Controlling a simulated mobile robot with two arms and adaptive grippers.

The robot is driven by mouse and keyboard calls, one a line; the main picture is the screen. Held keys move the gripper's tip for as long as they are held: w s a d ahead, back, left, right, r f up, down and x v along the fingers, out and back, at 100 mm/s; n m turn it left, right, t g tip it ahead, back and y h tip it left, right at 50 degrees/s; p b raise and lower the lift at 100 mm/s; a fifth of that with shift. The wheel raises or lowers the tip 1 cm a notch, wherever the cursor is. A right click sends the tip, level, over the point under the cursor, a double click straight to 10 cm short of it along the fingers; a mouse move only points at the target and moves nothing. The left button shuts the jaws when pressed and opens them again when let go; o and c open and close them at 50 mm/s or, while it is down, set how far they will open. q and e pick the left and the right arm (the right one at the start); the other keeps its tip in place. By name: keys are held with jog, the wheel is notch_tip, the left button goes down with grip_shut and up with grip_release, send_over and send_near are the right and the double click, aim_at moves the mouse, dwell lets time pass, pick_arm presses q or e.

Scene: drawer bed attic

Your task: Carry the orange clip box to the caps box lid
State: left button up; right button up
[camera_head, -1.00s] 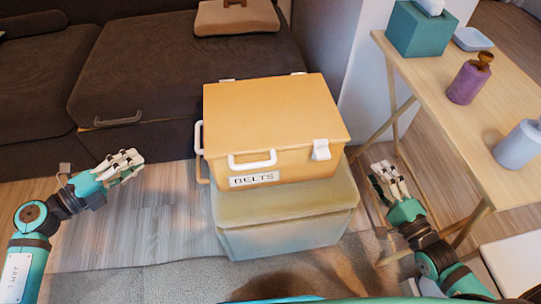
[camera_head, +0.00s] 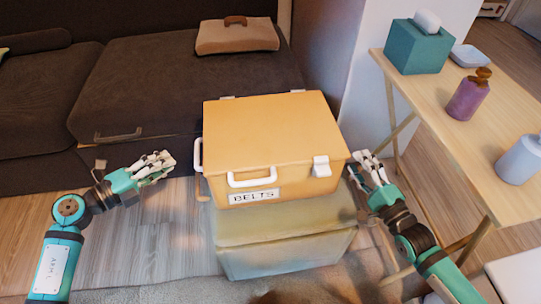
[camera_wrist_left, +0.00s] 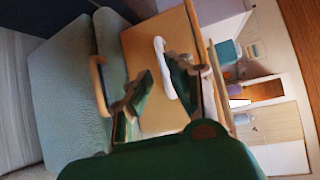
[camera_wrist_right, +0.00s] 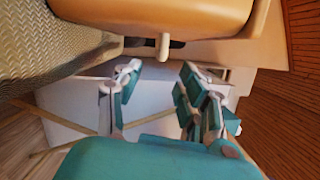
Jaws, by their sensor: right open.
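The orange clip box (camera_head: 265,130), labelled BELTS, sits closed on a pale greenish box (camera_head: 285,258); I see no caps label there. It has a white front handle (camera_head: 250,180), a white clip (camera_head: 321,166) and a white left side handle (camera_head: 198,155). My left gripper (camera_head: 165,163) is open and empty, left of the box and apart from it. In the left wrist view the side handle (camera_wrist_left: 163,62) shows beyond the parted fingers (camera_wrist_left: 160,85). My right gripper (camera_head: 366,165) is open and empty, close to the box's right side; contact is unclear. The right wrist view shows the box's side (camera_wrist_right: 160,15) above its fingers.
A dark sofa (camera_head: 150,85) with a tan bag (camera_head: 237,37) stands behind. A wooden table (camera_head: 450,125) with a tissue box (camera_head: 417,45), a purple bottle (camera_head: 469,96) and a pale bottle (camera_head: 521,160) is close on the right. The wooden floor (camera_head: 145,245) at left is clear.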

pick_arm(q)
jog(key=x, duration=0.9)
pick_arm(e)
jog(key=x, duration=0.9)
jog(key=shift+w, duration=0.15)
pick_arm(q)
jog(key=shift+d, duration=0.1)
grip_shut()
pick_arm(e)
jog(key=c, duration=0.4)
grip_shut()
jog(key=shift+r, duration=0.15)
